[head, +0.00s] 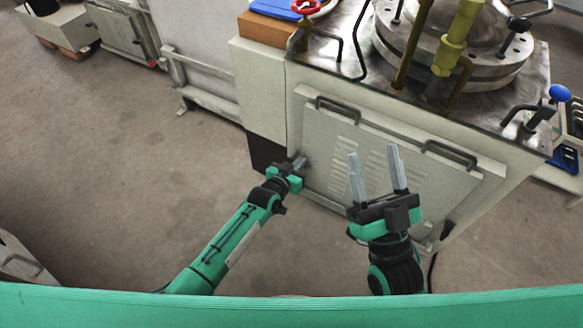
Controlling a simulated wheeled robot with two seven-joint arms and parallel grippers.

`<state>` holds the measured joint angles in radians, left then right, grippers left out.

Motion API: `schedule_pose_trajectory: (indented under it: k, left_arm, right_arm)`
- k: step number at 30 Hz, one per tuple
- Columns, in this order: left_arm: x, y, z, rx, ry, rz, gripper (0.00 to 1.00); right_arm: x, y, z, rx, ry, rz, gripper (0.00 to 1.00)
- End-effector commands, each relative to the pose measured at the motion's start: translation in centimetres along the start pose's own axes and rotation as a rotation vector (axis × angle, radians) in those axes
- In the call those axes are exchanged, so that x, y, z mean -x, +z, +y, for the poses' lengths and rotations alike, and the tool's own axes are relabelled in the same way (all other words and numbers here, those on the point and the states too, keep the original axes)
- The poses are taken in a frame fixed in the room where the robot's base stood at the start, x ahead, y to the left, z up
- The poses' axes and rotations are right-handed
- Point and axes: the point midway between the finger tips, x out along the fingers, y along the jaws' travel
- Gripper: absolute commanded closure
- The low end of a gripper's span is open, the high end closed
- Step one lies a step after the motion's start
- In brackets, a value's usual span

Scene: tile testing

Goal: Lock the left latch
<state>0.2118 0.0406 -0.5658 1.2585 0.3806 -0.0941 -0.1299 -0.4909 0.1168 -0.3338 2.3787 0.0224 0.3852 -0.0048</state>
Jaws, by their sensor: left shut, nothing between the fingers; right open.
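A pale front panel (325,150) with vents and two dark handles is on the machine cabinet. It appears flush with the cabinet front. My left gripper (299,162) is shut and empty, with its fingertips at the panel's left edge. I cannot tell whether they touch it. The left latch is not discernible; the gripper may cover it. A small dark fitting (446,231) shows near the panel's lower right corner; it may be the right latch. My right gripper (375,160) is open and empty, its fingers pointing up in front of the vents.
The left handle (338,108) and right handle (450,153) stick out along the panel's top. A round metal vessel (410,60) with yellow posts stands on the cabinet top. A blue-knobbed lever (560,93) is at the right. The floor (130,180) at the left is clear.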

Motion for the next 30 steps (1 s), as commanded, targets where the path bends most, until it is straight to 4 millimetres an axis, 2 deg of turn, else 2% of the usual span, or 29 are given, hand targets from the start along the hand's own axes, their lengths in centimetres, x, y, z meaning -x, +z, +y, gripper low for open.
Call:
schedule_pose_trajectory:
  k: [11,22,27,30]
  left_arm:
    - [0.3,-2.1,-0.1,0.000,-0.002,0.000,1.00]
    - [0.6,-4.1,-0.1,0.000,-0.004,0.001,1.00]
    - [3.2,-4.0,-0.1,0.000,-0.004,-0.001,1.00]
    - [5.0,-4.0,0.0,0.000,-0.004,-0.001,1.00]
  right_arm:
    - [3.4,6.3,-1.3,-0.056,0.008,-0.399,0.46]
    - [9.9,11.4,-3.6,-0.122,-0.002,-0.822,0.46]
    - [13.0,12.6,-4.4,-0.141,-0.009,-0.999,0.46]
    - [13.2,12.6,-3.7,-0.123,-0.002,-1.064,0.46]
